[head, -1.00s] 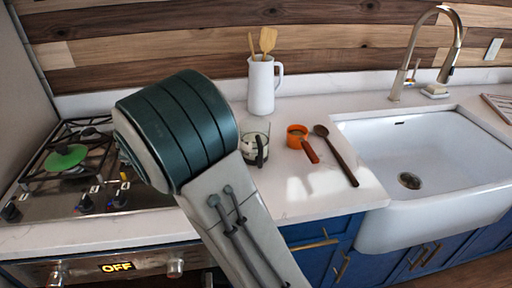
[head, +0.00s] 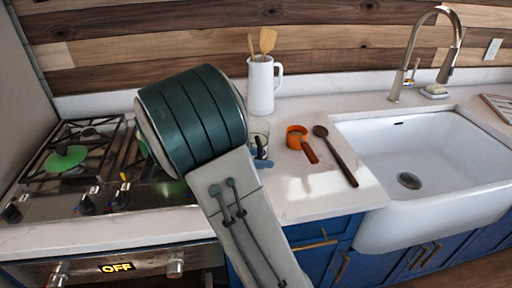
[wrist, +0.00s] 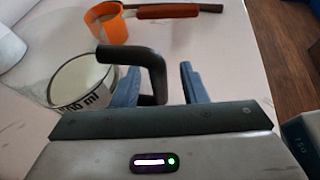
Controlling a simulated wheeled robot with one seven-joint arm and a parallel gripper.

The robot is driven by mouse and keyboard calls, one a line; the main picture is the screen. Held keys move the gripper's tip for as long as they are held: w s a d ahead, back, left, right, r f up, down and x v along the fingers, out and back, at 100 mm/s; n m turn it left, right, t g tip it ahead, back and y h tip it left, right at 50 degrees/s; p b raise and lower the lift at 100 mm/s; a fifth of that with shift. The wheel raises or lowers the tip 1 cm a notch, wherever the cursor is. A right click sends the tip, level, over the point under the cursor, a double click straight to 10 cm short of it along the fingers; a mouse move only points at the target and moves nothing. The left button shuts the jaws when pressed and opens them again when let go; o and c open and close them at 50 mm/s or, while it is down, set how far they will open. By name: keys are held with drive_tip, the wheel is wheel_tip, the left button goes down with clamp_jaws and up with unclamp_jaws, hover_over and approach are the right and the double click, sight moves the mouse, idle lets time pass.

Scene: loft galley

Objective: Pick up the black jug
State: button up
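The black jug is a clear measuring jug (head: 260,128) with a black handle, standing on the white counter. In the wrist view the jug (wrist: 80,85) is at the left, with "ml" lettering on its side and its black handle (wrist: 157,72) reaching right. My gripper (wrist: 160,84) is open, with blue fingers on either side of the handle. A gap shows between the handle and the right finger; contact at the left finger is unclear. In the head view my arm hides part of the jug, and a blue fingertip (head: 263,162) shows beside it.
A white pitcher (head: 261,88) with wooden utensils stands behind the jug. An orange cup (head: 296,136) with a handle and a dark wooden spoon (head: 337,158) lie to its right, before the sink (head: 425,150). The gas stove (head: 60,185) is at the left.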

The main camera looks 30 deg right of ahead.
sight(261, 145)
clamp_jaws()
drive_tip(key=shift+r, duration=0.2)
drive_tip(key=shift+r, duration=2.05)
drive_tip(key=s+d+r, duration=0.5)
drive_tip(key=s+r, duration=0.1)
drive_tip(key=s, duration=0.4)
drive_tip(key=shift+s+r, duration=0.15)
drive_tip(key=shift+r, duration=0.1)
